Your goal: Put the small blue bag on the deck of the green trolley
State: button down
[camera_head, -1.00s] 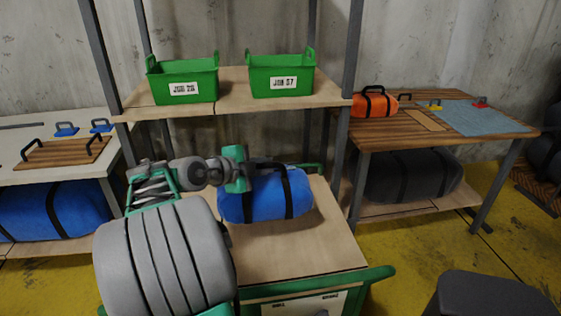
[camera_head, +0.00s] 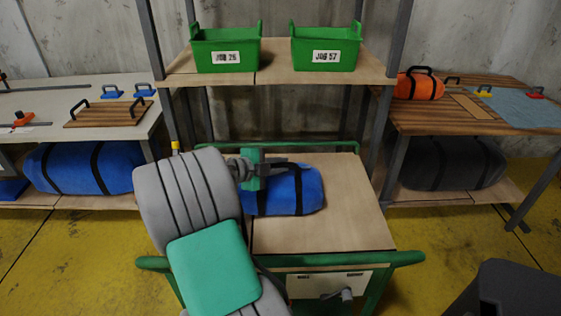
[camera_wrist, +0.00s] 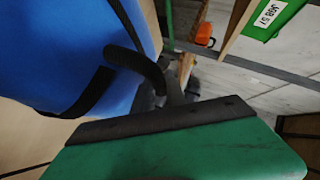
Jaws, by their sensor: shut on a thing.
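The small blue bag (camera_head: 306,187) with black straps is at the far left part of the wooden deck (camera_head: 345,225) of the green trolley (camera_head: 405,259). My gripper (camera_head: 263,172) is at the bag's upper left side, and my arm hides the bag's left end. In the wrist view, the bag (camera_wrist: 65,45) fills the upper left, and its black handle (camera_wrist: 135,62) runs to the dark edge of my green gripper (camera_wrist: 185,115). My gripper is shut on this handle. I cannot tell whether the bag's underside touches the deck.
A shelf behind the trolley holds two green bins (camera_head: 226,50) (camera_head: 327,48). A larger blue bag (camera_head: 85,167) lies under the left table. An orange bag (camera_head: 419,86) is on the right table, with a dark bag (camera_head: 450,163) below. The deck's right and front are clear.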

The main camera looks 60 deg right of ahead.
jog(key=c, duration=1.8)
grip_release()
jog(key=shift+f, duration=0.15)
jog(key=o, duration=0.4)
jog(key=shift+o, duration=0.2)
jog(key=shift+a, duration=0.1)
jog(key=v, duration=1.2)
jog(key=shift+r, duration=0.2)
